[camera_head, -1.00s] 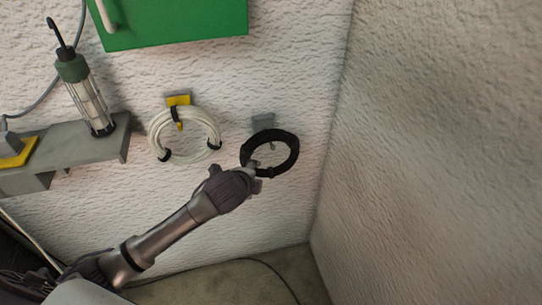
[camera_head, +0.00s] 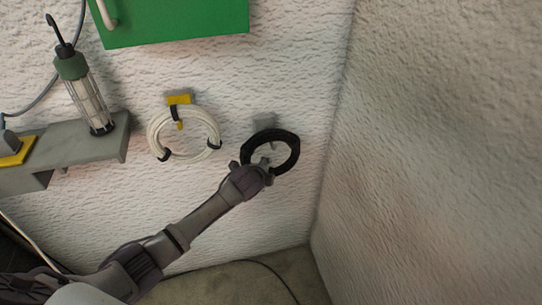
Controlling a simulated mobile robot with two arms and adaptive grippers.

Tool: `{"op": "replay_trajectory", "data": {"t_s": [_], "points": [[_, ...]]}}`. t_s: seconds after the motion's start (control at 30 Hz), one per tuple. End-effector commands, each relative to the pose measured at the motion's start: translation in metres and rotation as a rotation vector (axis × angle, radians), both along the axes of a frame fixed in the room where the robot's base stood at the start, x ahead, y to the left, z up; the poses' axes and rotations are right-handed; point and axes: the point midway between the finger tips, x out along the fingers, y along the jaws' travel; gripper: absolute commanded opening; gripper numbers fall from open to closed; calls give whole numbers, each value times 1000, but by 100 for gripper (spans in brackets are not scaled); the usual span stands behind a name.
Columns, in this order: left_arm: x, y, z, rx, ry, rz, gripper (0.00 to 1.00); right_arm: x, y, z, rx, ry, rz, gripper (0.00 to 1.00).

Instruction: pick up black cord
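The black cord (camera_head: 289,141) is a coiled ring hanging on a grey wall hook (camera_head: 264,122), right of the white cable coil. My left gripper (camera_head: 262,164) is at the lower left part of the black ring, with its fingers overlapping the ring's edge and opening. The fingers look spread apart, but whether they touch the cord is too small to tell. The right gripper is not in the head view.
A white cable coil (camera_head: 152,134) hangs on a yellow hook (camera_head: 179,99) to the left. A grey shelf (camera_head: 75,150) holds a caged work lamp (camera_head: 88,92). A green cabinet (camera_head: 175,20) is above. A side wall (camera_head: 430,150) closes off the right.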

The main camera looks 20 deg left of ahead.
Motion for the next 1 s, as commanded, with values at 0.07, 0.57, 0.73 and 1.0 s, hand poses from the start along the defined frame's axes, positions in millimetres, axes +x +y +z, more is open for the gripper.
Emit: {"op": "replay_trajectory", "data": {"t_s": [0.07,0.57,0.73,1.0], "points": [[0,0,0,0,0,0,68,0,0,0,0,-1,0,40],[-1,0,0,0,1,0,0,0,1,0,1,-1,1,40],[1,0,2,-2,-4,-1,0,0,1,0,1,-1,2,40],[1,0,4,-1,-4,0,0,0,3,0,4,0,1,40]]}}
